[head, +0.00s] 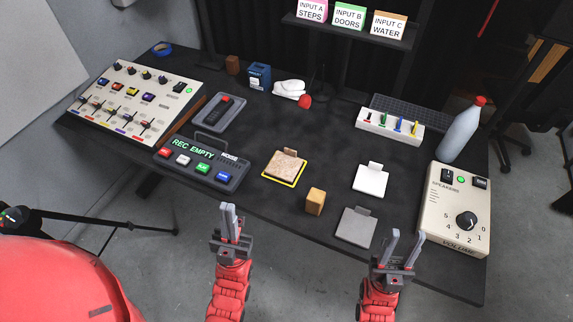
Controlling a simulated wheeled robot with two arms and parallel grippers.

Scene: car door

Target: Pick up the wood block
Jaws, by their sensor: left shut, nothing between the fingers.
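A light wood block (315,201) stands on the dark table near its front edge. It lies between a cork-coloured tile and a grey tile. My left gripper (231,221) is shut and empty in front of the table's front edge, left of and nearer than the block. My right gripper (402,248) has its fingers apart with nothing visible between them, to the right of and nearer than the block. Neither gripper touches the block.
The cork-coloured tile (284,164) has a yellow outline. A grey tile (355,227) and white tile (370,180) lie right of the block. A speaker box (448,215), bottle (461,130), mixer (121,108) and REC EMPTY box (199,165) also occupy the table (330,130).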

